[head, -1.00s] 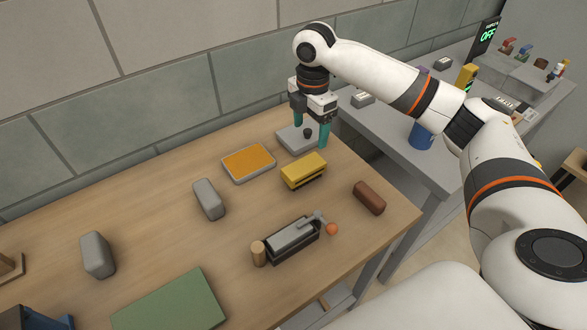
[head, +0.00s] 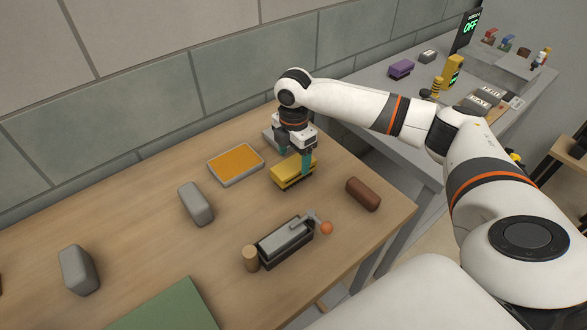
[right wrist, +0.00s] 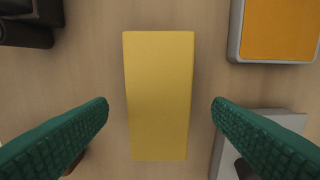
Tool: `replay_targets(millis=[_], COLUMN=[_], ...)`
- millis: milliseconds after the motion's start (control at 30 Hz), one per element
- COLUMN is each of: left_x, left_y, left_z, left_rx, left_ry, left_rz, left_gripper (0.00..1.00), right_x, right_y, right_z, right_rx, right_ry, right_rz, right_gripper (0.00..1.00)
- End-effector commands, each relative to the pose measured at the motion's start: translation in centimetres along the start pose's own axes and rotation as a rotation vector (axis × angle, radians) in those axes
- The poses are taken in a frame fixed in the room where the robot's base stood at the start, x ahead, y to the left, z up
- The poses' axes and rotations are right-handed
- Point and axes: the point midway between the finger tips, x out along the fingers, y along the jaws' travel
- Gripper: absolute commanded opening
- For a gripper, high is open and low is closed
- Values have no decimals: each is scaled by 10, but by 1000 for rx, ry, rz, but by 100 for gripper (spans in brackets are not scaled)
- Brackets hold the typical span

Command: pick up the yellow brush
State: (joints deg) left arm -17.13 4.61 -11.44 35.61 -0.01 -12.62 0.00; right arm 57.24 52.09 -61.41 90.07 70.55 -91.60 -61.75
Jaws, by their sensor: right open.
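The yellow brush (head: 293,172) lies on the wooden table, a yellow block with a dark lower side. In the right wrist view the yellow brush (right wrist: 159,95) is upright in the picture, centred between the fingers. My right gripper (head: 293,160) is open, with teal fingers pointing down over the brush. In the right wrist view its two fingers (right wrist: 160,108) stand on either side of the brush, with a gap on each side. I cannot tell how high the fingertips are above the table. My left gripper is not in view.
An orange-topped pad (head: 236,164) and a grey plate (head: 270,138) lie near the brush. A brown block (head: 363,194) is to its right. A black device with a grey lever (head: 285,242) is in front. Grey blocks (head: 196,204) stand left. A grey side table (head: 400,108) holds small items.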

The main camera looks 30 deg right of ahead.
Motion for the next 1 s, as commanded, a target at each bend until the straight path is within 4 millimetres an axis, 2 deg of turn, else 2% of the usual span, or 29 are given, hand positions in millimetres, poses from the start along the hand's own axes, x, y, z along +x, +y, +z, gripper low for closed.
replay_targets(millis=[100, 233, 533, 833, 1000], left_x=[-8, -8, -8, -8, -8], left_y=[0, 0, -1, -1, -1], left_z=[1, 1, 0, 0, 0], left_rx=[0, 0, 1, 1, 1], left_ry=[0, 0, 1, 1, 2], left_rz=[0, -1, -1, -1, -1], left_gripper=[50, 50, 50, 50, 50], right_x=[18, 34, 39, 39, 38], right_y=[1, 1, 0, 0, 0], right_z=[1, 1, 1, 1, 1], right_rx=[0, 0, 0, -1, -1], right_ry=[0, 0, 0, 0, 0], right_rz=[4, 2, 0, 0, -1], right_gripper=[75, 75, 73, 24, 24])
